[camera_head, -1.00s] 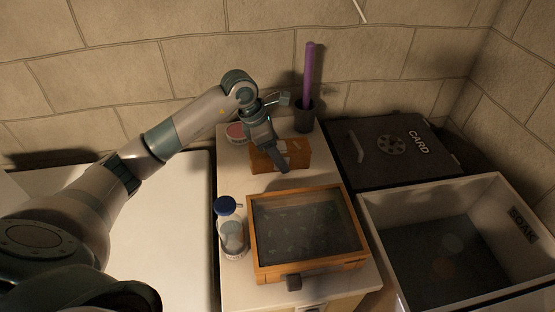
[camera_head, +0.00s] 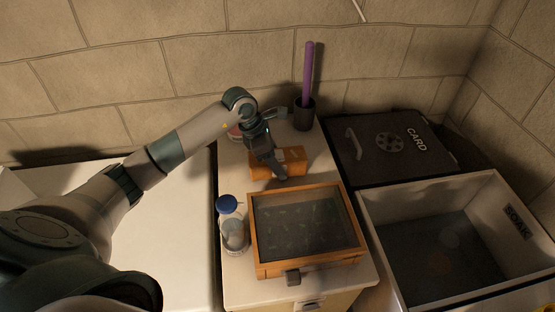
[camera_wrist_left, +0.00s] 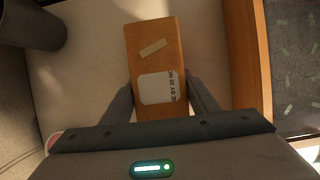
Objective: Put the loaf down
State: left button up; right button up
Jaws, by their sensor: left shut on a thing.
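The loaf (camera_head: 291,158) is an orange-brown block on or just above the white counter, behind the glass-lidded wooden case. In the left wrist view the loaf (camera_wrist_left: 152,50) shows a pale strip and a white label with partly hidden print. My left gripper (camera_head: 272,165) reaches down over the loaf and is shut on it, with one finger on each side in the wrist view. I cannot tell whether the loaf's underside touches the counter. My right gripper is not in view.
The wooden case (camera_head: 305,222) stands close in front of the loaf. A blue-capped jar (camera_head: 233,232) is at its left. A dark cup (camera_head: 304,116) with a purple stick stands behind. A black "CARD" lid (camera_head: 385,150) and a "SOAK" basin (camera_head: 450,245) are at right.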

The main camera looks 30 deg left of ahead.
pick_arm(q)
jog(key=o, duration=0.8)
jog(key=shift+f, duration=0.15)
jog(key=shift+c, duration=0.2)
jog(key=o, duration=0.4)
jog(key=shift+r, duration=0.2)
jog(key=shift+s+a+r+b, duration=0.1)
jog(key=shift+a+r+b, duration=0.15)
jog(key=shift+r, duration=0.3)
jog(key=b+v, duration=0.3)
jog(key=v, duration=0.6)
jog(key=shift+r, duration=0.15)
jog(key=shift+s+a+r, duration=0.2)
jog(key=shift+s+r, duration=0.05)
jog(key=shift+r, duration=0.4)
